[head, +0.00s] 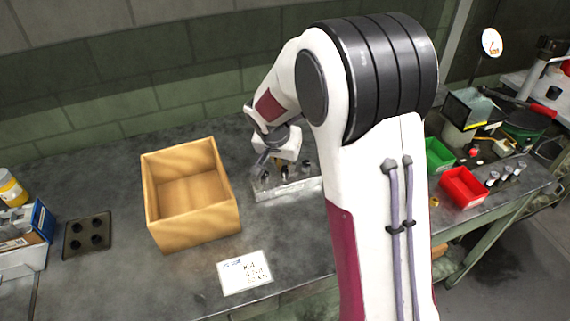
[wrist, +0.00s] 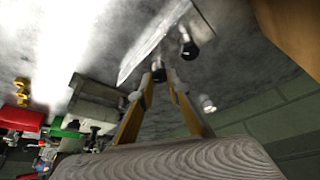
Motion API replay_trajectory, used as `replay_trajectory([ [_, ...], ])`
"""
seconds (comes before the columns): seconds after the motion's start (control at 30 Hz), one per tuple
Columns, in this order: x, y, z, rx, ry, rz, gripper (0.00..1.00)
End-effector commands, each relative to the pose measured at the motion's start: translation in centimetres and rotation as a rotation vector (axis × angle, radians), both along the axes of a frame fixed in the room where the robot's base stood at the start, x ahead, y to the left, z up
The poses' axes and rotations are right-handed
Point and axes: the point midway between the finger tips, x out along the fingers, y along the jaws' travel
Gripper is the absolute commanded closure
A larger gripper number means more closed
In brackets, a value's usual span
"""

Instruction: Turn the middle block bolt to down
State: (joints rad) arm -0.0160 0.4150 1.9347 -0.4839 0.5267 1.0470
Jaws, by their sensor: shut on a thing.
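The metal bolt block (head: 287,190) stands on the bench right of the wooden box, partly hidden by my arm. Small dark-headed bolts show along it. My gripper (head: 272,165) is low over the block's left part. In the wrist view, the two tan fingers of my gripper (wrist: 160,76) close together on a dark bolt head (wrist: 158,75). Another black bolt (wrist: 188,47) stands apart beside it, near the pale block edge (wrist: 150,50). I cannot tell for certain which bolt in the row is held, nor which way it points.
An open wooden box (head: 190,235) stands close left of the block. A white note card (head: 245,273) lies in front. A dark plate with holes (head: 87,235) lies farther left. Red (head: 462,187) and green (head: 440,155) bins stand right of my arm.

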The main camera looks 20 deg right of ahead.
Motion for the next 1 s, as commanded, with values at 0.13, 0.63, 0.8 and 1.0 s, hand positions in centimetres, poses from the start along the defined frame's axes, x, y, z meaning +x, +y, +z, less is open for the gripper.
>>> replay_trajectory([
  [0.13,-0.05,0.15,-0.08,0.0,0.002,-0.042,1.0],
  [0.63,-0.03,0.13,-0.06,0.0,0.001,-0.056,0.67],
  [0.8,-0.01,0.08,-0.04,-0.001,0.001,-0.056,0.67],
  [1.0,0.0,0.09,0.06,0.0,0.0,-0.055,0.67],
])
